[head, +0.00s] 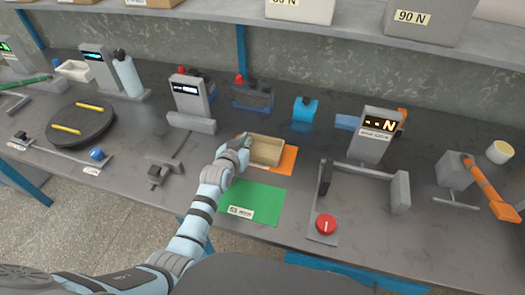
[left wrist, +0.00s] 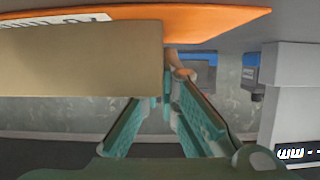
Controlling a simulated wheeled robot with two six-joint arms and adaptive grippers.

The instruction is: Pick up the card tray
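The card tray (head: 265,151) is a tan open box on an orange mat (head: 289,160) at the middle of the bench. My left gripper (head: 245,143) is at the tray's left end, close beside its wall. In the left wrist view, which looks inverted, the tray's tan wall (left wrist: 80,65) fills the upper left below the orange mat (left wrist: 220,18). The left gripper's two teal fingers (left wrist: 163,105) look apart, with a gap between them; whether they touch the tray is unclear. My right gripper is not in view.
A green mat (head: 252,203) lies in front of the tray. To its right are a grey stand with a lit display (head: 372,140) and a red button (head: 326,224). A blue block (head: 305,110) and a dark device (head: 253,97) stand behind. A round dark plate (head: 80,126) is far left.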

